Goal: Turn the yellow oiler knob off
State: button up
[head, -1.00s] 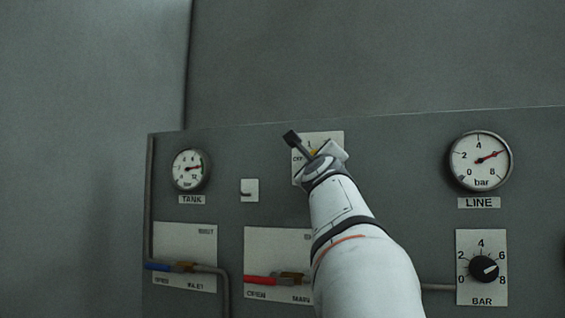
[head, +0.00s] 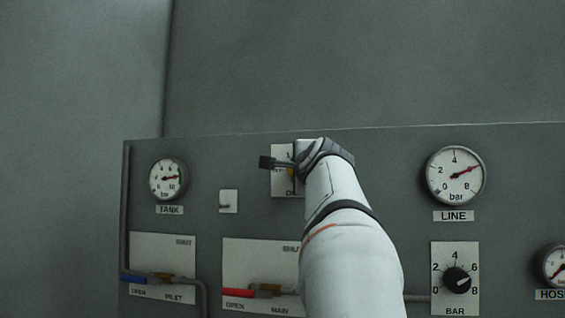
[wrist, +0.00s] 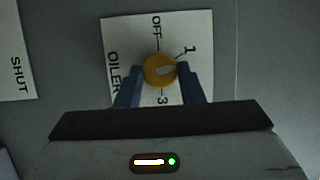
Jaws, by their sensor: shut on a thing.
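The yellow oiler knob (wrist: 160,70) sits on a white label plate (wrist: 124,32) marked OILER, OFF, 1 and 3. My gripper (wrist: 162,73) is shut on the knob, with one blue finger on each side.
The grey panel has a TANK gauge (head: 168,178) to the left and a LINE gauge (head: 455,175) to the right. Below are a blue-handled valve (head: 133,279), a red-handled valve (head: 238,293) and a black BAR knob (head: 456,281). A small white switch plate (head: 228,201) is left of the oiler plate.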

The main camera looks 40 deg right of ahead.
jog(key=shift+w+a+r+n+g+h+p, duration=0.15)
jog(key=shift+n+g+p, duration=0.9)
jog(key=shift+n+p, duration=0.95)
jog(key=shift+w+r+n+g+h+p, duration=0.15)
jog(key=shift+n+g+p, duration=0.85)
jog(key=shift+n+p, duration=1)
jog(key=shift+a+r+n+g+h+p, duration=0.15)
jog(key=shift+n+g+p, duration=0.9)
jog(key=shift+n+p, duration=0.9)
jog(key=shift+d, duration=0.1)
jog(key=o, duration=1)
jog(key=shift+s+r, duration=0.1)
jog(key=v, duration=0.7)
jog(key=shift+s+a+r+b, duration=0.15)
jog(key=shift+s+a+b, duration=0.1)
jog(key=shift+b, duration=0.15)
